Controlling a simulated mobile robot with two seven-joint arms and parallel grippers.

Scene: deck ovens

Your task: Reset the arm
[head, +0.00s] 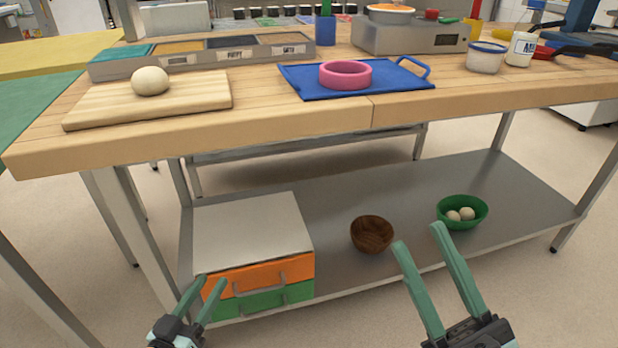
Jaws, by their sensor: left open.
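My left gripper (204,301) is at the bottom left, in front of the drawer box on the lower shelf. Its two green fingers are apart, with nothing seen between them. My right gripper (420,241) is at the bottom right, in front of the lower shelf. Its two long green fingers are spread apart and empty, with the tips between the brown bowl (372,234) and the green bowl (478,219) in the picture. Both grippers are below the level of the wooden table top (300,124).
A drawer box (252,230) with orange and green fronts stands on the metal lower shelf (335,277). The green bowl holds two pale balls. On the table are a cutting board (205,98) with a dough ball (150,81), and a blue tray (400,85) with a pink ring (345,75).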

